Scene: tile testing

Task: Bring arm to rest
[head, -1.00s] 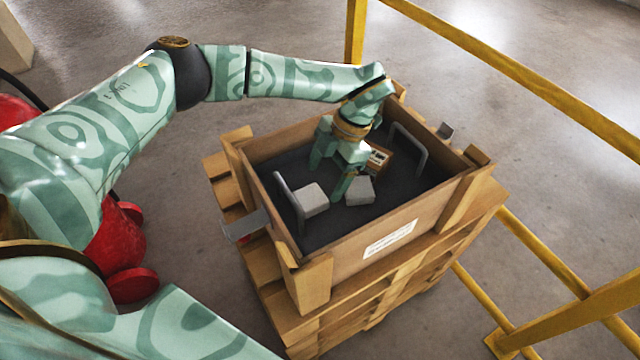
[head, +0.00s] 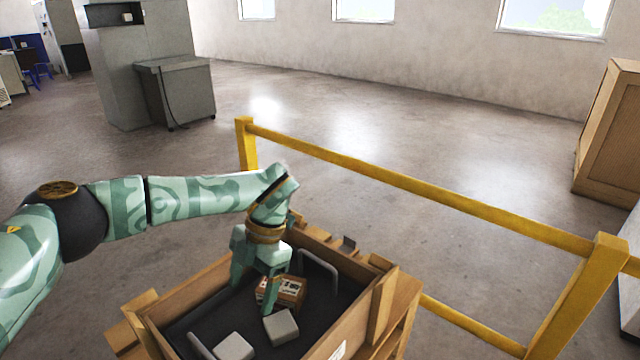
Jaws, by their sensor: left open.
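My left gripper (head: 254,286) is open, pointing down over the dark inside of the wooden crate (head: 352,329). Nothing shows between its fingers. A small brown box with a pale label (head: 287,291) lies in the crate just beside the right finger, which partly covers it. Whether they touch I cannot tell. My left arm reaches in from the left, bent at its black joint. My right gripper is out of view.
One grey block (head: 281,327) and another grey block (head: 235,347) lie in the crate. A grey handle (head: 320,266) stands at its far side. A yellow railing (head: 400,179) runs behind and right of the crate. Grey cabinets (head: 176,92) stand far back; open floor lies between.

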